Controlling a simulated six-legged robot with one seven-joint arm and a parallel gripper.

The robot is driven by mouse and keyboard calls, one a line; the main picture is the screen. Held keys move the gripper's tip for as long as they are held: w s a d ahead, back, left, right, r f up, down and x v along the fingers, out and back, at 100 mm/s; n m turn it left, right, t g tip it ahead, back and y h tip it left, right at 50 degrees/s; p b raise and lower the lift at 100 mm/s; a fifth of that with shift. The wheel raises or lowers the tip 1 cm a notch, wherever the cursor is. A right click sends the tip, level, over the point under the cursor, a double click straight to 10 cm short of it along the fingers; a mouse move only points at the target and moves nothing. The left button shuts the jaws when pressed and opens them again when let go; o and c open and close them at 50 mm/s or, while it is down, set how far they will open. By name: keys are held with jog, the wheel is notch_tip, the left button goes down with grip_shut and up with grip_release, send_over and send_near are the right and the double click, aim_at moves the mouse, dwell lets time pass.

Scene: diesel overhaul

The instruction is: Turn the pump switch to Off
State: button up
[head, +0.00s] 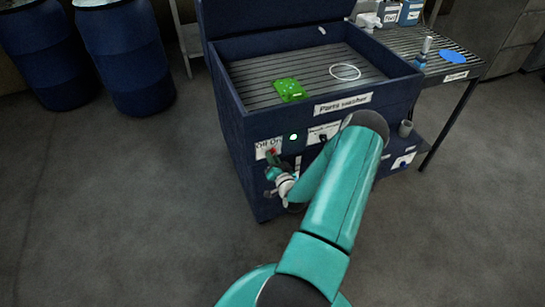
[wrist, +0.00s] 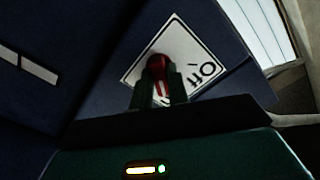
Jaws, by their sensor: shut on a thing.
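The pump switch has a red knob, which shows in the wrist view (wrist: 158,65) in front of a white label plate (wrist: 185,45). The word Off on the plate reads tilted, to the right of the knob. In the head view the Off/On plate (head: 262,147) is at the front left of the dark blue parts washer (head: 235,120). My gripper (wrist: 160,88) is shut on the red knob, one finger on each side. The knob's lower part and part of the plate are hidden by the fingers. In the head view my gripper (head: 274,160) is at the plate's lower right.
A lit green lamp (head: 294,136) and another labelled control (head: 323,134) sit to the right on the same panel. A green part (head: 290,90) and a white ring (head: 345,72) lie in the washer tray. Blue barrels (head: 130,60) stand back left. The floor at left is clear.

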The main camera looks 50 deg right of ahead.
jog(key=n, duration=1.6)
jog(key=shift+w+a, duration=0.1)
jog(key=shift+a, duration=0.1)
jog(key=o, duration=1.5)
jog(key=v, duration=0.7)
